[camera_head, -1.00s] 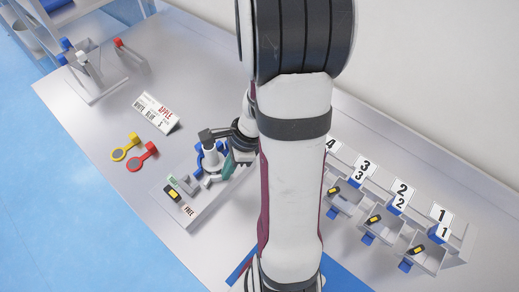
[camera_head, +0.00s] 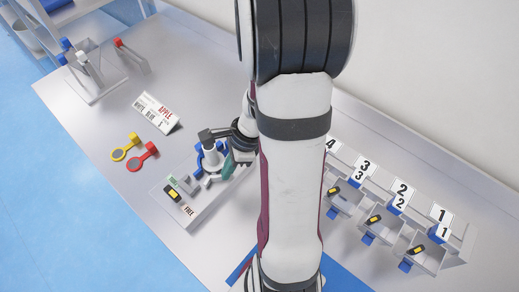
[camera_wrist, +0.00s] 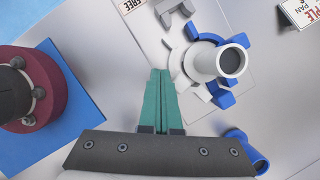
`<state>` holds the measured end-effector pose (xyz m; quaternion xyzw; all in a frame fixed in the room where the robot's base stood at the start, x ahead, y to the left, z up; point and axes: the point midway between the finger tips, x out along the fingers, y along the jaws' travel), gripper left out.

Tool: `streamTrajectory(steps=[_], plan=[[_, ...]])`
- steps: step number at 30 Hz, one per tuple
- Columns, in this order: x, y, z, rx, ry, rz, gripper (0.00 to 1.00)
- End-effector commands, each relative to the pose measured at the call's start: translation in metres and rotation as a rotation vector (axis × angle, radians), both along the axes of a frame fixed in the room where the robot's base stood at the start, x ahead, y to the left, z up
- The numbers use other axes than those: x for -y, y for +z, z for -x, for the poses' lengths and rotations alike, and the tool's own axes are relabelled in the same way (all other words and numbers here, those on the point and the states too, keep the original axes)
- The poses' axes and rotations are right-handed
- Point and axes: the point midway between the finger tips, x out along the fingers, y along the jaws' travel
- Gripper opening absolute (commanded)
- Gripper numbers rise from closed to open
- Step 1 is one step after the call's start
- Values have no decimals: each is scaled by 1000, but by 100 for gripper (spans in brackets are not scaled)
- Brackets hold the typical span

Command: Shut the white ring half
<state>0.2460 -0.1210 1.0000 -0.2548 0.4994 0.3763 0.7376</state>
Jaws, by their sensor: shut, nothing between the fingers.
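The white ring half (camera_wrist: 178,65) shows in the wrist view as pale curved pieces at the left side of an upright white tube (camera_wrist: 204,62). Blue ring parts (camera_wrist: 222,97) lie around the tube's other sides. Whether the ring is fully closed cannot be told. In the head view the tube (camera_head: 212,160) stands on the grey base plate (camera_head: 205,208), partly covered by my arm. My gripper (camera_wrist: 160,74) has its teal fingers together and empty, just left of the white half in the wrist view; contact is unclear. It also shows beside the fixture in the head view (camera_head: 227,170).
Yellow (camera_head: 120,154) and red (camera_head: 134,164) ringed pieces lie left of the plate. A label card (camera_head: 157,113) stands behind them. Numbered bins (camera_head: 430,260) line the right side. A blue piece (camera_wrist: 240,145) lies near my gripper. A rack (camera_head: 98,95) stands far left.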

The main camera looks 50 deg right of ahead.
Motion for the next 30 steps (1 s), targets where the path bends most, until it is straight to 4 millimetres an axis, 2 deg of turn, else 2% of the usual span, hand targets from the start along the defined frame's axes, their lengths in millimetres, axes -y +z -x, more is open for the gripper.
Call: streamTrajectory(steps=[14, 17, 20, 21, 27, 30], plan=[[1, 0, 3, 0, -1, 0, 0], [4, 0, 14, 0, -3, 0, 0], [10, 0, 35, -1, -7, 0, 0], [12, 5, 42, 3, -6, 2, 0], [18, 62, 62, 5, -3, 6, 0], [19, 80, 69, 3, -2, 4, 0]])
